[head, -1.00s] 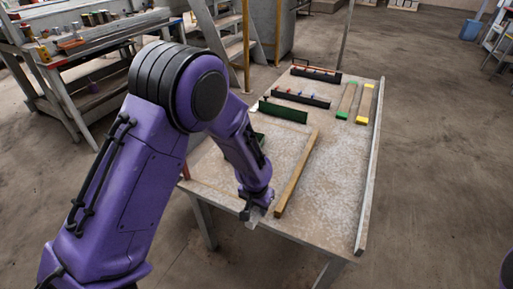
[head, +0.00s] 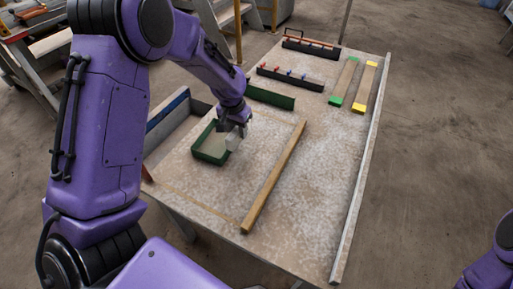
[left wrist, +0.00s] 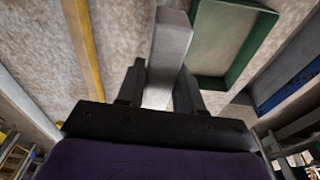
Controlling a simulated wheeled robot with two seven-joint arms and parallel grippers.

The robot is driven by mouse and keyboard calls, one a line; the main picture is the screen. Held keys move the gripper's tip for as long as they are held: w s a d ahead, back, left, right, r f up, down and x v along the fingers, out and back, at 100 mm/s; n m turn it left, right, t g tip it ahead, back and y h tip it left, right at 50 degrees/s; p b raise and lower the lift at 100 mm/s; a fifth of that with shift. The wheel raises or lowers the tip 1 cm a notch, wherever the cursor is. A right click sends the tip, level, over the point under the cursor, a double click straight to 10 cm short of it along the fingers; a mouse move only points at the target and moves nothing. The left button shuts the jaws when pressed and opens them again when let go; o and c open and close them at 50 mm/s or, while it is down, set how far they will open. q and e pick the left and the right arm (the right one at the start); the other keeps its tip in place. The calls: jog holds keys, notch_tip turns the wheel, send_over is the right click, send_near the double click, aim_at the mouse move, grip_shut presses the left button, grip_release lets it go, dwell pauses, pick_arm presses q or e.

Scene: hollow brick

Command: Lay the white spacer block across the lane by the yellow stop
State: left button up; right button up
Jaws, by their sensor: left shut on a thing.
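My left gripper (head: 236,120) is shut on the white spacer block (head: 234,138), which hangs below the fingers beside the green tray. In the left wrist view, the pale grey-white block (left wrist: 170,42) sticks out lengthwise from between the fingers (left wrist: 160,88). Two wooden strips lie at the back right of the table: one has green ends (head: 335,101), the other yellow ends (head: 358,108). I cannot tell which of these marks the lane and its stop. My right gripper is out of view; only a purple part of that arm shows at the lower right.
The green tray (head: 196,152) stands left of the block. A long wooden bar (head: 272,182) lies along the table to the right. A green rail (head: 270,97) and dark racks with small pegs (head: 291,78) stand farther back. Table surface right of the bar is clear.

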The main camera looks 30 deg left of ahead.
pick_arm(q)
jog(key=w+d+f, duration=0.1)
jog(key=d+f, duration=0.1)
jog(key=w+d+f, duration=0.1)
jog(key=d+f, duration=0.2)
jog(key=w+d+f, duration=0.1)
jog(key=d+f, duration=0.1)
jog(key=d, duration=0.1)
jog(key=shift+f, duration=0.3)
jog(key=f, duration=0.3)
jog(key=shift+w+d+f, duration=0.1)
jog(key=shift+d+f, duration=0.15)
jog(key=shift+f, duration=0.15)
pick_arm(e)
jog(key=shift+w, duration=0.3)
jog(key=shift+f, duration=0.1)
pick_arm(q)
jog(key=o, duration=1)
jog(key=shift+f, duration=0.1)
jog(key=shift+o, duration=0.2)
notch_tip(320, 180, up, 12)
jog(key=s, duration=0.1)
jog(key=shift+s+r+p, duration=0.2)
jog(key=shift+s+p, duration=0.1)
jog(key=shift+p, duration=0.05)
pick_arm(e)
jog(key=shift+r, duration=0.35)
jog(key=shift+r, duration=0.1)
